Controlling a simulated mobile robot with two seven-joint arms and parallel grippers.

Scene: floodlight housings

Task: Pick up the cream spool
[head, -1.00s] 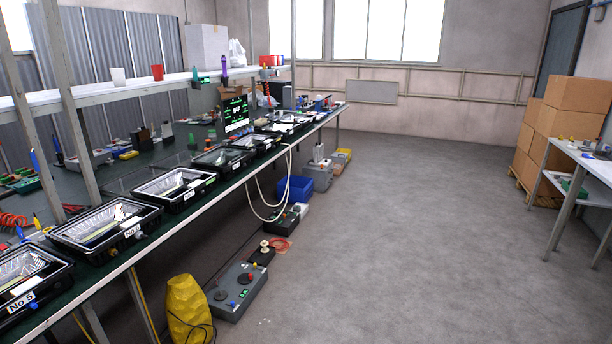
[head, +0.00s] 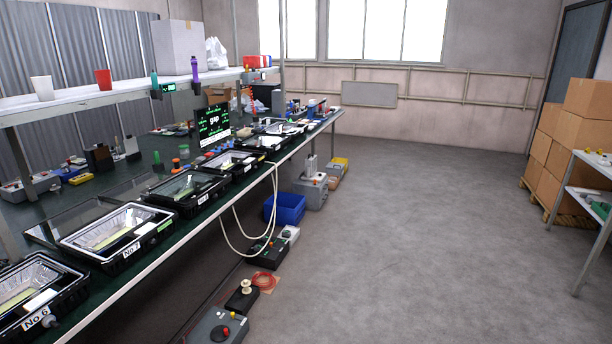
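A small cream spool (head: 246,286) stands upright on a black box (head: 241,299) on the floor, in front of the long workbench. It shows low and left of the middle in the head view. Neither of my grippers is in view.
A grey control box (head: 215,328) with a red knob lies nearer than the spool. A red cable coil (head: 264,281), a blue crate (head: 286,208) and several boxes lie farther along the bench (head: 200,215). White cables (head: 232,232) hang from its edge. Open grey floor (head: 420,230) lies to the right.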

